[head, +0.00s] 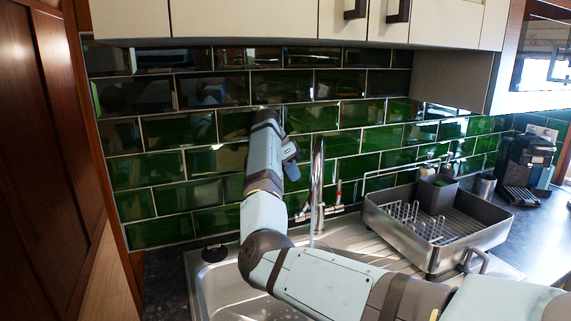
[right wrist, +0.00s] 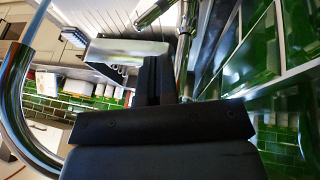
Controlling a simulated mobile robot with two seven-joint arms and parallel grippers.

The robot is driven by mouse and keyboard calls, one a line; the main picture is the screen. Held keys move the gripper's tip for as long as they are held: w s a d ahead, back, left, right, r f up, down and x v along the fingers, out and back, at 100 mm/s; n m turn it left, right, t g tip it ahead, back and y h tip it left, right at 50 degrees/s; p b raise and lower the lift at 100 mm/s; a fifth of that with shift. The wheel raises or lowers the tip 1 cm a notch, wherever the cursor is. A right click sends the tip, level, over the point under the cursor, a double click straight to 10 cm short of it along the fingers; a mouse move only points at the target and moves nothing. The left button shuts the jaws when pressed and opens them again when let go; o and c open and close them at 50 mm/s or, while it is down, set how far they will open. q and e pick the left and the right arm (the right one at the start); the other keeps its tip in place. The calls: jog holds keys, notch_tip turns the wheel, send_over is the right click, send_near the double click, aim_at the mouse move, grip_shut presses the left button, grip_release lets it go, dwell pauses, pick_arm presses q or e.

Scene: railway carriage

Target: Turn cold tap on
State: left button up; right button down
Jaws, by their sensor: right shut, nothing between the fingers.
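The chrome tap (head: 318,180) stands behind the sink, with a tall upright spout. A red-marked handle (head: 339,190) is on its right side. A small chrome part (head: 301,213) shows low on its left; I cannot make out a blue mark. My right gripper (head: 291,160) is shut and empty, just left of the spout and above the handles, near the tiles. In the right wrist view my shut fingers (right wrist: 160,78) point at the space beside the tap. The curved chrome spout (right wrist: 18,100) is at the left and a chrome bar (right wrist: 153,13) at the top. My left gripper is out of view.
The steel sink (head: 200,285) lies below, partly hidden by my right arm. A dish rack (head: 452,248) stands to the right and a coffee machine (head: 527,160) further right. The green tiled wall (head: 165,170) is close behind; cupboards (head: 250,18) hang above.

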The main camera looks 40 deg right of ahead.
aim_at(302, 211)
jog(key=s+f, duration=0.3)
jog(key=f, duration=0.2)
jog(key=shift+s+d, duration=0.3)
jog(key=shift+d, duration=0.05)
